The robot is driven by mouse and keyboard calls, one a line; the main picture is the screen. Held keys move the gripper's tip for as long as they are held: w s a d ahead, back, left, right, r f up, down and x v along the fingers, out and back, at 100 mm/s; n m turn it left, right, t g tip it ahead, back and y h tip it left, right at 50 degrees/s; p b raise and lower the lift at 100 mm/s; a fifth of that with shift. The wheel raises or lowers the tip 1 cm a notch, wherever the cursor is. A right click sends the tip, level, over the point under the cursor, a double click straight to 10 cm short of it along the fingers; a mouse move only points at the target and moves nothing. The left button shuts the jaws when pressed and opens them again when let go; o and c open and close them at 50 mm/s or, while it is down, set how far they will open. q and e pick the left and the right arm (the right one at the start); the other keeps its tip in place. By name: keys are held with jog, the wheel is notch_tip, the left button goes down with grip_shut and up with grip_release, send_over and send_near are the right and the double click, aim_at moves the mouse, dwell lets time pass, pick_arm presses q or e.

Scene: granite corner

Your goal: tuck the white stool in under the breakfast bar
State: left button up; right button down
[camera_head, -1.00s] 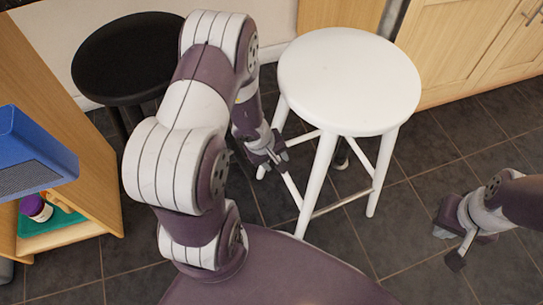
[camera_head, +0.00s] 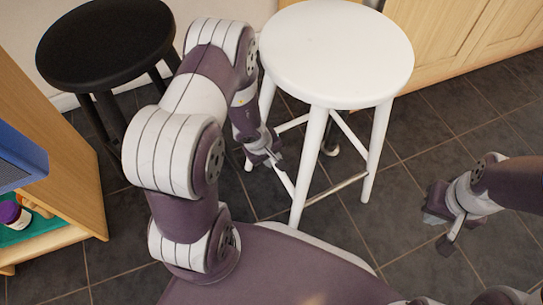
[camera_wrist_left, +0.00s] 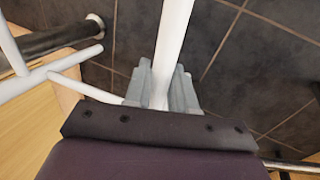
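The white stool (camera_head: 336,52) stands upright on the dark tiled floor, with a round seat, white legs and a metal foot bar (camera_head: 337,190). My left gripper (camera_head: 273,158) is low at the stool's left side, below the seat. In the left wrist view, a white bar of the stool (camera_wrist_left: 173,40) runs between the left gripper's fingers (camera_wrist_left: 162,88), which close around it. Whether it is a leg or a rung is hard to tell. My right gripper (camera_head: 445,228) is open and empty, right of the stool. I cannot make out the breakfast bar's top.
A black stool (camera_head: 105,42) stands to the left, near a pale wall. A wooden shelf unit (camera_head: 75,185) with a blue object (camera_head: 18,160) is at the left edge. Wooden cabinets (camera_head: 440,40) stand behind to the right. Floor between the stool and my right gripper is clear.

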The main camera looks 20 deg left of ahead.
pick_arm(q)
grip_shut()
jog(key=shift+a, duration=0.1)
dwell(1.2)
